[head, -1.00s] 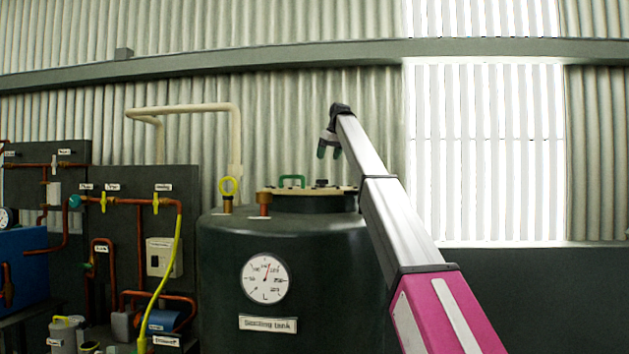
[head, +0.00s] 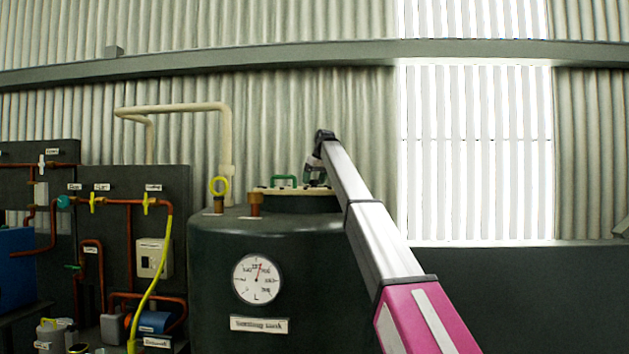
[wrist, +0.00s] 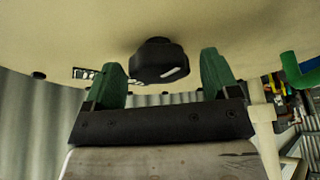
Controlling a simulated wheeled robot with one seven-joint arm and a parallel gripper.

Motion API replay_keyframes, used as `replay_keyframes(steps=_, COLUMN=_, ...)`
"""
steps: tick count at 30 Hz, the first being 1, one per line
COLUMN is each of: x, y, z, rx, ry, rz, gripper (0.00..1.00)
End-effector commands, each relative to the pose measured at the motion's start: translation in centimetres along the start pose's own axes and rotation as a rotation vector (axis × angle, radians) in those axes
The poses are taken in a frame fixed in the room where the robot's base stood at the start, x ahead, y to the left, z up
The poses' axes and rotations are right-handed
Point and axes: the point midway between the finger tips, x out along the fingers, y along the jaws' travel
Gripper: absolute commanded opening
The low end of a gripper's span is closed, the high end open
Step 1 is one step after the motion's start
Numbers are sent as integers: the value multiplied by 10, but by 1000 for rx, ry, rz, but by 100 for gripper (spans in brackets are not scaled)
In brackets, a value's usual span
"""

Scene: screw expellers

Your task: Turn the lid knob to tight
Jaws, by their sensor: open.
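The lid knob (wrist: 158,62) is black with a white mark on its rim. It stands on the pale lid (wrist: 60,35) in the wrist view, next to a small label partly hidden by a finger. My gripper (wrist: 163,70) is open, its two green fingers on either side of the knob with gaps showing; I cannot tell whether the fingertips reach fully around it. In the head view my gripper (head: 314,174) is low over the right part of the lid (head: 268,190) on the dark tank (head: 215,270), and the knob is hidden there.
A green handle (head: 284,181) stands on the lid left of my gripper and also shows at the right of the wrist view (wrist: 298,72). A brown fitting (head: 255,203) and a yellow ring valve (head: 218,188) stand on the tank top. Pipe panels are at the left.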

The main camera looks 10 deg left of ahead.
Motion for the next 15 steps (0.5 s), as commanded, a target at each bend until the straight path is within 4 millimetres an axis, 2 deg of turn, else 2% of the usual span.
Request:
replay_keyframes(steps=2, x=0, y=0, z=0, rx=0, ry=0, rz=0, gripper=81)
replay_keyframes(steps=3, x=0, y=0, z=0, rx=0, ry=0, rz=0, gripper=78)
replay_keyframes(steps=7, x=0, y=0, z=0, rx=0, ry=0, rz=0, gripper=36)
replay_keyframes(steps=8, x=0, y=0, z=0, rx=0, ry=0, rz=0, gripper=32)
replay_keyframes(steps=15, x=0, y=0, z=0, rx=9, ry=0, rz=3, gripper=32)
